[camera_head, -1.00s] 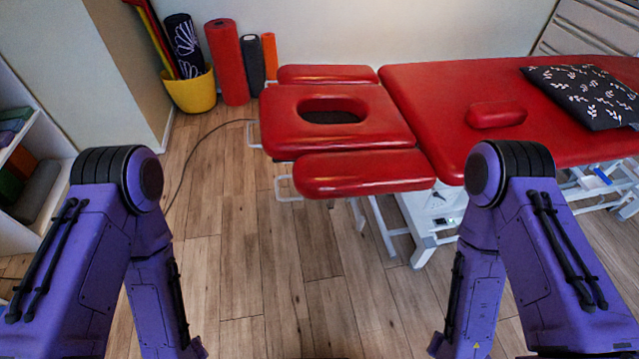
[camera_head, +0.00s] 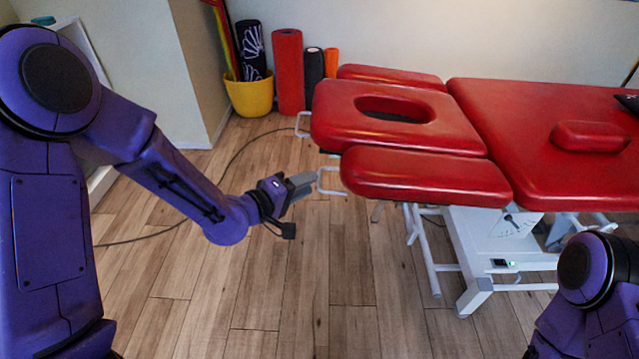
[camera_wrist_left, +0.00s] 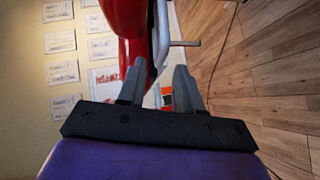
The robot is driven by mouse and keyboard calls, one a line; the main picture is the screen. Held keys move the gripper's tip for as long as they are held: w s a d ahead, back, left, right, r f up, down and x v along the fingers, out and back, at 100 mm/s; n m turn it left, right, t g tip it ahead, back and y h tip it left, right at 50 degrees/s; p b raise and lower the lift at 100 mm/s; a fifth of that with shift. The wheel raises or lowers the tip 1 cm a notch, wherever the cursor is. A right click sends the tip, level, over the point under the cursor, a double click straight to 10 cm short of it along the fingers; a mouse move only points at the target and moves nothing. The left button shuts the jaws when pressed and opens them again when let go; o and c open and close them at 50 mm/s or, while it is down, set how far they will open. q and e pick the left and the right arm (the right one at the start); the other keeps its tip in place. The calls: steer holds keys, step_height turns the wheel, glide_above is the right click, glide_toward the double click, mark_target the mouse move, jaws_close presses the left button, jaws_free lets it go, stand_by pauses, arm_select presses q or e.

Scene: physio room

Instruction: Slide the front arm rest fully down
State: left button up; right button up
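The front arm rest (camera_head: 425,177) is a red padded bar on the near side of the treatment table's head end. A white metal loop handle (camera_head: 330,180) sticks out from its left end. My left gripper (camera_head: 303,184) is just left of this loop, pointing at it. The wrist view shows its two grey fingers (camera_wrist_left: 158,85) apart, with a light metal bar (camera_wrist_left: 160,38) ahead of the gap and red padding (camera_wrist_left: 128,18) beyond. Whether the fingers touch the loop is unclear. My right gripper is out of view; only part of that arm shows at lower right.
The red headrest with a face hole (camera_head: 335,112) and the far arm rest (camera_head: 390,76) lie behind. A yellow bucket (camera_head: 250,97) and rolled mats (camera_head: 288,75) stand by the wall. White table legs (camera_head: 470,295) are below right. The wooden floor in front is clear.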

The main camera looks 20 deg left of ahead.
arm_select(q)
steer(key=x, duration=0.5)
steer(key=shift+w+f, duration=0.1)
jaws_close()
step_height(320, 180, down, 16)
steer(key=a+b, duration=0.1)
steer(key=b, duration=0.7)
steer(key=shift+s+a+f, duration=0.2)
steer(key=shift+s+a, duration=0.15)
steer(key=shift+f, duration=0.1)
jaws_free()
